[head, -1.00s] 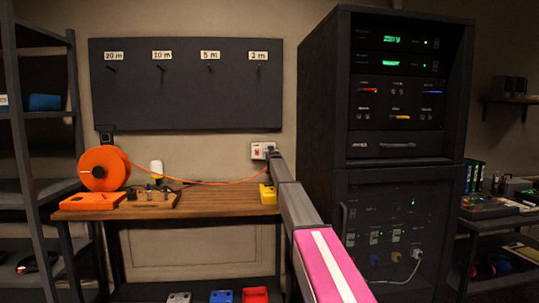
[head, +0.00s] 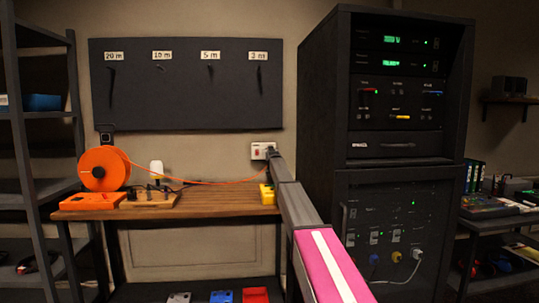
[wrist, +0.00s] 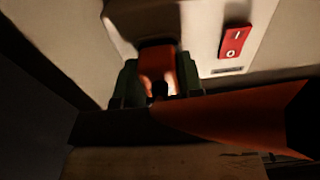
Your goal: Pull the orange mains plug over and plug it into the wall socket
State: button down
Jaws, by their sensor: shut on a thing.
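The wall socket (head: 258,151) is a white plate with a red rocker switch, low on the wall above the right end of the bench; its plate (wrist: 272,36) fills the top of the wrist view. My gripper (wrist: 158,85) is shut on the orange mains plug (wrist: 157,58), right against the socket face. Whether the pins are fully in is hidden. The orange cable (wrist: 235,115) runs off to the right in the wrist view. In the head view the cable (head: 205,183) sags from the orange reel (head: 104,169) to the socket; my arm hides the plug there.
A tall black equipment rack (head: 402,150) stands close to the right of my arm.

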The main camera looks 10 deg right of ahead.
jog(key=shift+w, duration=0.25)
jog(key=c, duration=0.7)
grip_release()
jog(key=shift+o, duration=0.2)
jog(key=shift+s, duration=0.15)
jog(key=s, duration=1)
jog(key=shift+s, duration=0.3)
